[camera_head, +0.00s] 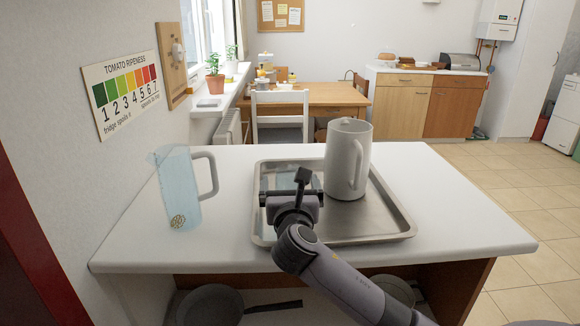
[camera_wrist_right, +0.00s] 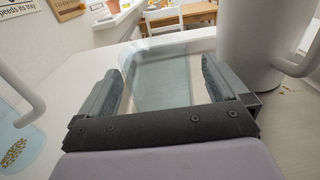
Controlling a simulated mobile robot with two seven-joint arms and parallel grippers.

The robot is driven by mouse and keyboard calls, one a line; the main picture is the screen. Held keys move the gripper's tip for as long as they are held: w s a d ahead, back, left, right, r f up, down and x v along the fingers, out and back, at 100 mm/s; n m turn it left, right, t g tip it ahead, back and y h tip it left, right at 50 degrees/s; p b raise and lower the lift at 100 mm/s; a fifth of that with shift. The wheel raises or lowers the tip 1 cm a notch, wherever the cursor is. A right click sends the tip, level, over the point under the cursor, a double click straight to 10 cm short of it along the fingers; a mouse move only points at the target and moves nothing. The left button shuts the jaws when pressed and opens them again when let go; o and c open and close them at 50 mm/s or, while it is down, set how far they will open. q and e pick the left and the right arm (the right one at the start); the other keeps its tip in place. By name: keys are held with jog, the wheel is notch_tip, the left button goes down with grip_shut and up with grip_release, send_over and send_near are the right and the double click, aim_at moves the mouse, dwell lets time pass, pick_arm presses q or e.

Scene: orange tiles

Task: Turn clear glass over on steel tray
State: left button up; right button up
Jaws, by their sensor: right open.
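The steel tray (camera_head: 375,232) lies on the white counter. A clear, faintly bluish glass (camera_head: 280,179) shows on its left part, partly hidden behind my right gripper; its outline is faint and I cannot tell which way up it is. My right gripper (camera_head: 291,196) is over the tray's left part, open. In the right wrist view the glass (camera_wrist_right: 165,82) shows between and beyond the two spread fingers (camera_wrist_right: 167,74), and neither finger clearly touches it. My left gripper is not in view.
A white jug (camera_head: 345,160) stands on the tray just right of my right gripper, also close in the wrist view (camera_wrist_right: 262,45). A light-blue clear pitcher (camera_head: 178,190) stands left of the tray, its handle toward it. The counter's right end is clear. A pan (camera_head: 210,303) sits below.

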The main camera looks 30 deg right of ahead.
notch_tip(320, 180, up, 20)
jog(key=p, duration=0.4)
